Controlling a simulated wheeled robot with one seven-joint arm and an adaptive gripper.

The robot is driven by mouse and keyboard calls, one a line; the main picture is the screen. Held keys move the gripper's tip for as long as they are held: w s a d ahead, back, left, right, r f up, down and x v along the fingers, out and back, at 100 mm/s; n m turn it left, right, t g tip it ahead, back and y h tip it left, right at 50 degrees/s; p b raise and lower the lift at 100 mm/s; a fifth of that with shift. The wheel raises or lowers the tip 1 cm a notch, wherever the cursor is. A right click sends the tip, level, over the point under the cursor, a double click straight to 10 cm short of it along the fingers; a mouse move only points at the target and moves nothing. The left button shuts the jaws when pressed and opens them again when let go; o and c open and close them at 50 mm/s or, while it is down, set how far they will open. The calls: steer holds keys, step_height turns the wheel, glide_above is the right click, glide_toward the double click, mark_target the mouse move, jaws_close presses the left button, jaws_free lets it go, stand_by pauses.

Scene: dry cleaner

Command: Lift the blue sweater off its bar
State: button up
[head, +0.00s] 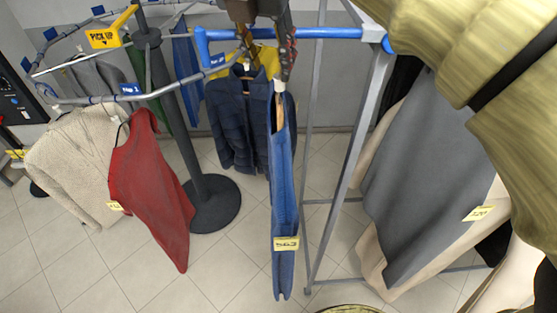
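The blue sweater (283,190) hangs narrow side toward me below the blue bar (325,33), with a yellow tag reading 563 low on it. The white neck of its hanger (280,86) shows at its top. My gripper (264,68) reaches down from the top edge, across the bar's left part. Its two dark fingers are spread, with a gap between them. The right fingertip is just above the hanger neck; I cannot tell whether they touch. The hook over the bar is hidden behind the fingers.
A dark navy puffer jacket (235,125) hangs just behind the sweater. A round rail (90,98) at the left holds a red garment (150,185) and a beige one (75,160). A grey garment (420,180) hangs right of the grey rack post (350,160). The tiled floor below is mostly clear.

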mark_target(278, 79)
steer(key=shift+d+p+x, duration=0.15)
steer(key=shift+p+x, duration=0.05)
steer(key=shift+x, duration=1.55)
steer(key=shift+d+p+x, duration=0.15)
steer(key=shift+p+x, duration=0.05)
steer(key=shift+x, duration=1.6)
steer(key=shift+c, duration=0.4)
steer(key=c, duration=0.8)
steer(key=shift+r, duration=0.1)
jaws_close()
